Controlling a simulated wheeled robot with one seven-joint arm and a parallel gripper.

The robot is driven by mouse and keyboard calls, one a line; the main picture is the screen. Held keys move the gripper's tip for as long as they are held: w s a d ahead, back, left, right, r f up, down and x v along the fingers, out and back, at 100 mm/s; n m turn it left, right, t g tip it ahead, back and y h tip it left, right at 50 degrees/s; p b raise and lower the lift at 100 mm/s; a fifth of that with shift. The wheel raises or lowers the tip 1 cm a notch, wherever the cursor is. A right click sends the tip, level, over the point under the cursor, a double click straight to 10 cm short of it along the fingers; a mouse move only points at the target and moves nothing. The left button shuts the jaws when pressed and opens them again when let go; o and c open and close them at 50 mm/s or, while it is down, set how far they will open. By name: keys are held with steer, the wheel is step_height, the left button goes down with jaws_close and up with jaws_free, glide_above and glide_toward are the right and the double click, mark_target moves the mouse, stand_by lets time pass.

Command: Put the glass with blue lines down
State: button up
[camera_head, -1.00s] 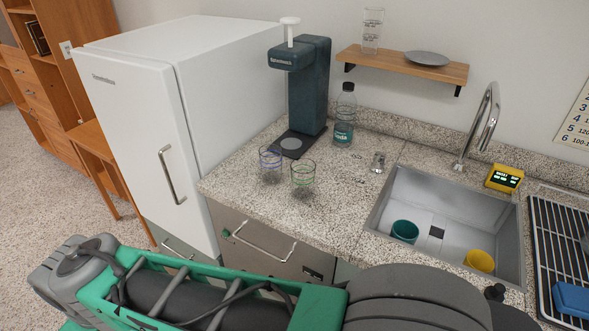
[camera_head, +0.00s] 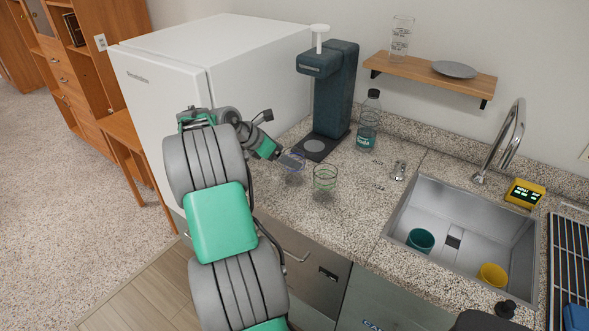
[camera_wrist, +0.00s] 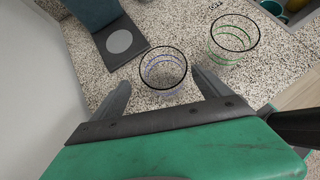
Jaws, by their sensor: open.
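The glass with blue lines (camera_head: 294,172) is clear and stands upright on the speckled counter, in front of the dark drink machine. It also shows in the wrist view (camera_wrist: 163,70), with its rim facing me. My gripper (camera_head: 287,160) reaches in from the left, close to this glass, and partly covers it in the head view. In the wrist view my gripper (camera_wrist: 162,84) is open, with one finger to each side of the glass and gaps between. I cannot tell whether a finger touches it.
A clear glass with green lines (camera_head: 325,182) stands just right of it. A bottle (camera_head: 367,125), the drink machine (camera_head: 333,95) and a small clear item (camera_head: 399,170) stand behind. The white fridge (camera_head: 190,80) is at left. The sink (camera_head: 470,235) holds a teal and a yellow cup.

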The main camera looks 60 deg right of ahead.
steer(key=x, duration=0.7)
steer(key=shift+s+f+p, duration=0.25)
steer(key=shift+s+p, duration=0.15)
steer(key=shift+a+r, duration=0.1)
steer(key=shift+c, duration=0.5)
steer(key=c, duration=1.8)
